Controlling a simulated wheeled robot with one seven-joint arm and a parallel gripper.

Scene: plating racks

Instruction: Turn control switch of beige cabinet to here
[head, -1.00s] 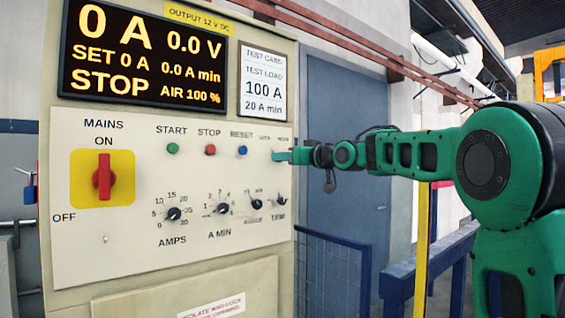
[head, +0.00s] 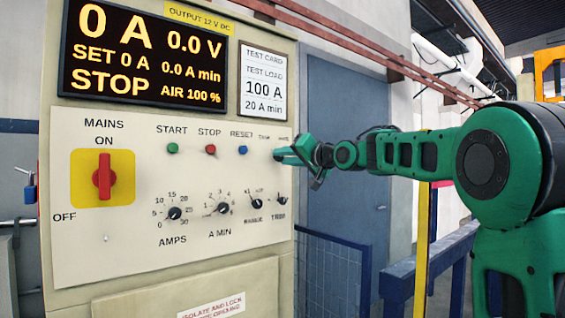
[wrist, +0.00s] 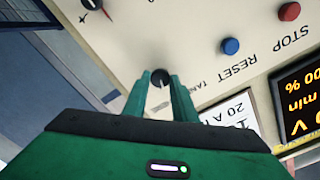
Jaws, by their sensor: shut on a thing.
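The beige cabinet (head: 75,240) fills the left of the head view, with a cream control panel facing me. My gripper (head: 279,154) is at the panel's upper right, below a small blurred label right of RESET. In the wrist view my green fingers (wrist: 161,90) are closed around a small black round knob (wrist: 160,77) with a light pointer line. A partly covered label reading about "TANK" is beside it. In the head view the knob is hidden by my gripper, and its position marks cannot be read.
START (head: 173,148), STOP (head: 210,149) and RESET (head: 242,150) buttons sit left of my gripper. Several small dials, including TRIM (head: 282,199), lie below. A red MAINS switch (head: 104,177) is far left. A blue fence (head: 333,270) stands right of the cabinet.

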